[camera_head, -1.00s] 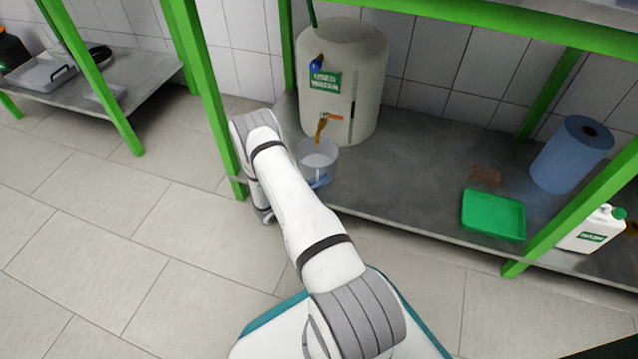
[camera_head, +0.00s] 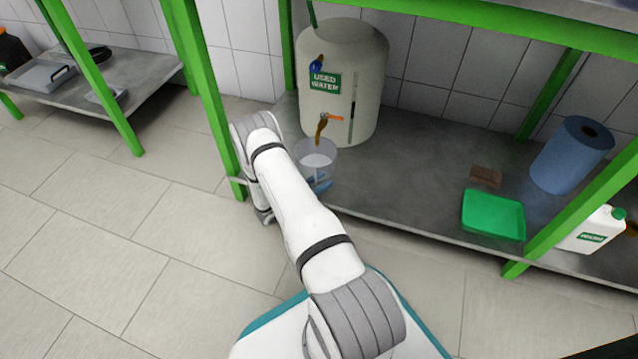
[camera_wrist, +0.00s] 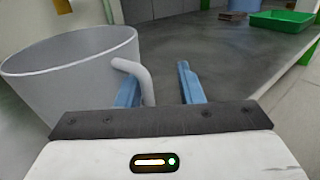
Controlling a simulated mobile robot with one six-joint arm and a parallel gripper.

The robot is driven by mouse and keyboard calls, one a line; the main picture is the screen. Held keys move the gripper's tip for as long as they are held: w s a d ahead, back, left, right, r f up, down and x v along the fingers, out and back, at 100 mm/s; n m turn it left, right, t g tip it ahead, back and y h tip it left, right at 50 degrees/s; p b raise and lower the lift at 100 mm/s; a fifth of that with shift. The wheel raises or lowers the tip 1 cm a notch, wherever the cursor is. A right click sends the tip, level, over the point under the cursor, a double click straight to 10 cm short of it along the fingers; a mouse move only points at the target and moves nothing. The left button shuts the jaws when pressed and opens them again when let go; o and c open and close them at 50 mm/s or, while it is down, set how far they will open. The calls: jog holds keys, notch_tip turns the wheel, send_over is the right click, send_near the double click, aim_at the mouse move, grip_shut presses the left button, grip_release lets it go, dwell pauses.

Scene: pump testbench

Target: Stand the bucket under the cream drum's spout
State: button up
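The cream drum (camera_head: 342,75), labelled "USED WATER", stands at the back left of the grey shelf. Its brown spout (camera_head: 321,128) with an orange lever points down over the clear bucket (camera_head: 316,170). The bucket stands upright, its open mouth beneath the spout tip. In the wrist view the bucket (camera_wrist: 75,75) fills the left side, and its handle (camera_wrist: 135,75) hangs down between my blue fingers. My gripper (camera_wrist: 160,90) is open, with the handle close to the left finger and a clear gap to the right finger.
The shelf (camera_head: 410,185) is bare right of the bucket. Farther right are a brown block (camera_head: 486,176), a green tray (camera_head: 493,215), a blue roll (camera_head: 570,157) and a white canister (camera_head: 590,232). A green post (camera_head: 212,100) rises left of my arm.

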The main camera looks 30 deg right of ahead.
jog(key=a+p, duration=0.3)
jog(key=a, duration=0.4)
jog(key=s+a+r+m+g+y+p, duration=0.25)
jog(key=r+m+y+p, duration=0.4)
jog(key=r, duration=1.45)
jog(key=s+a+r+m+g+y+p, duration=0.1)
jog(key=s+a+r+m+g+p, duration=0.2)
jog(key=r+p, duration=1.25)
jog(key=s+a+r+m+t+y+p, duration=0.2)
jog(key=s+a+r+m+y+p, duration=0.1)
jog(key=r, duration=1.2)
jog(key=s+a+r+m+t+y+p, duration=0.3)
jog(key=s+r+p, duration=0.4)
jog(key=r, duration=0.8)
jog(key=s+a+r+m+t+y+p, duration=0.2)
jog(key=s+a+r+m+y+p, duration=0.1)
jog(key=r, duration=1.2)
jog(key=s+a+y+p, duration=0.1)
jog(key=s+a+p, duration=0.1)
jog(key=s+a, duration=0.1)
jog(key=shift+s+a, duration=0.4)
jog(key=shift+s, duration=0.2)
jog(key=shift+t+y, duration=0.25)
